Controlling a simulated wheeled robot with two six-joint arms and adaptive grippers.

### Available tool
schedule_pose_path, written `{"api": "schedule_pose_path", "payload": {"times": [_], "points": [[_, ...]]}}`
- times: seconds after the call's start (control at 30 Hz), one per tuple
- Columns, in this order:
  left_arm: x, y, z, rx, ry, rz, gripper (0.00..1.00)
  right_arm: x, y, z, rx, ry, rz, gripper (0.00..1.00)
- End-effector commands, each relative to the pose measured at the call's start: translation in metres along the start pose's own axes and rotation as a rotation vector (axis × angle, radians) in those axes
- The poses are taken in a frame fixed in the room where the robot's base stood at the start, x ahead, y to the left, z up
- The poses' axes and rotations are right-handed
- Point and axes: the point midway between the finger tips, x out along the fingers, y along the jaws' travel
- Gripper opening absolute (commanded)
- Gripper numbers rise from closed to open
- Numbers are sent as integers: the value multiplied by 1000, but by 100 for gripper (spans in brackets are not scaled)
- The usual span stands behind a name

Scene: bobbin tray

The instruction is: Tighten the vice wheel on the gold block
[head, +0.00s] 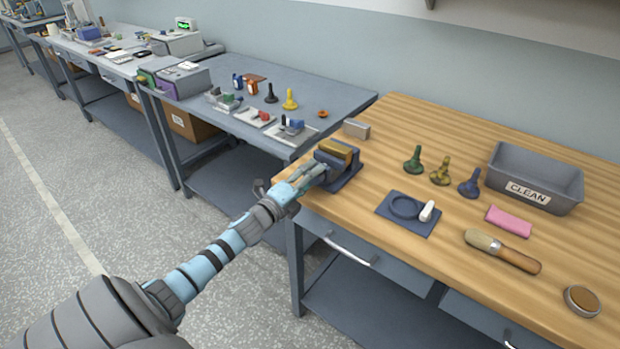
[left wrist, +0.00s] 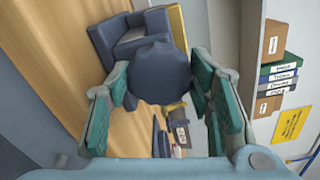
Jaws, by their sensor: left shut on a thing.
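The blue-grey vice (head: 347,179) stands at the left corner of the wooden bench. The gold block (head: 336,150) sits in the top of the vice, between its jaws; its edge also shows in the left wrist view (left wrist: 178,28). The dark round vice wheel (left wrist: 158,73) faces the left wrist camera. My left gripper (head: 318,172) is at the front of the vice, shut on the wheel, with one teal-padded finger on each side of it. In the head view the gripper hides most of the wheel. My right gripper is in neither view.
On the wooden bench (head: 420,115) are a small grey block (head: 356,129), several dark and olive stamp-like pieces (head: 440,172), a blue mat (head: 392,222), a brush (head: 502,250), a pink cloth (head: 508,221) and a grey CLEAN bin (head: 550,200). A grey bench (head: 225,170) adjoins at left.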

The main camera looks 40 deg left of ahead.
Motion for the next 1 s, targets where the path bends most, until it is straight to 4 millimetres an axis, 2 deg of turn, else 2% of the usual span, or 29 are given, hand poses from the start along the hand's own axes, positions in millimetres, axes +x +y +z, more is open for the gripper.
{"api": "schedule_pose_path", "payload": {"times": [0.03, 0.13, 0.43, 0.57, 0.67, 0.8, 1.0], "points": [[-1, 2, 0, -1, 0, 5, 51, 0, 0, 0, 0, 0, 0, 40], [-1, 2, 0, -1, 0, 4, 67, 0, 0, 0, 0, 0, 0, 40], [0, 1, 0, -6, 0, 2, 68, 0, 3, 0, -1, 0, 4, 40], [0, -3, 1, -124, -1, 2, 68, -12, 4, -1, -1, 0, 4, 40], [0, -5, 1, -361, -2, 4, 68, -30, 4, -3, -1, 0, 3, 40], [0, -5, 1, -788, -1, 2, 68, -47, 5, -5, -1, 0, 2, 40], [0, -2, -1, -1419, 0, 1, 68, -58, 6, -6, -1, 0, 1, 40]]}}
